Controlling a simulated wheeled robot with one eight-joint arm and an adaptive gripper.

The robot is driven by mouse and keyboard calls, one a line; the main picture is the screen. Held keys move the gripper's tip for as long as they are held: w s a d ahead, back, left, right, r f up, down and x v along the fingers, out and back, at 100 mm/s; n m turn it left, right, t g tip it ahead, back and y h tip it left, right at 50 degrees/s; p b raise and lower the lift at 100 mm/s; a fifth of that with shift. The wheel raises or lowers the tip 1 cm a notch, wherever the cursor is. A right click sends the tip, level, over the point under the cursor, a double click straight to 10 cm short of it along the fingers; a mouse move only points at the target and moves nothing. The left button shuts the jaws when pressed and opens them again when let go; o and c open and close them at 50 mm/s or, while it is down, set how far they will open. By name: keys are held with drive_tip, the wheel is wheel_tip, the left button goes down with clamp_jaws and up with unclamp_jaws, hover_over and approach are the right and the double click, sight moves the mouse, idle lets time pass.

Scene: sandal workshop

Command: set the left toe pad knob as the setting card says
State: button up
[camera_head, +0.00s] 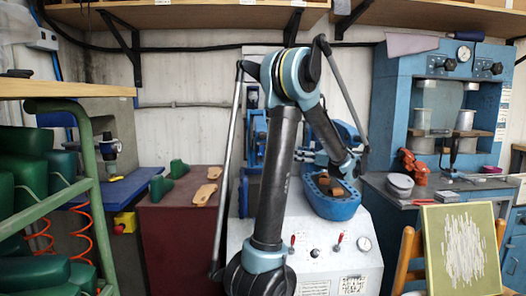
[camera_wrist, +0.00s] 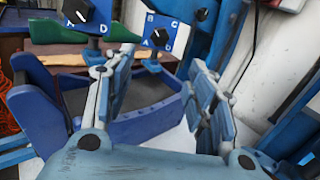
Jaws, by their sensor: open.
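In the wrist view, two black knobs sit on blue plates with white letters. In the head view, my arm reaches over the pale machine (camera_head: 240,245) and hides the knobs. I cannot make out a readable setting card.
A blue trough (camera_head: 335,207) holding brown pieces is on the machine; a blue box-like part (camera_wrist: 130,128) lies below my fingers. Green lasts and tan soles (camera_head: 204,194) rest on a dark red cabinet (camera_head: 180,245). A framed panel (camera_head: 460,245) stands at right.

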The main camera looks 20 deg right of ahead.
drive_tip(key=x, duration=1.7)
drive_tip(key=shift+w+a, duration=0.15)
drive_tip(key=shift+w, duration=0.15)
drive_tip(key=c, duration=1.1)
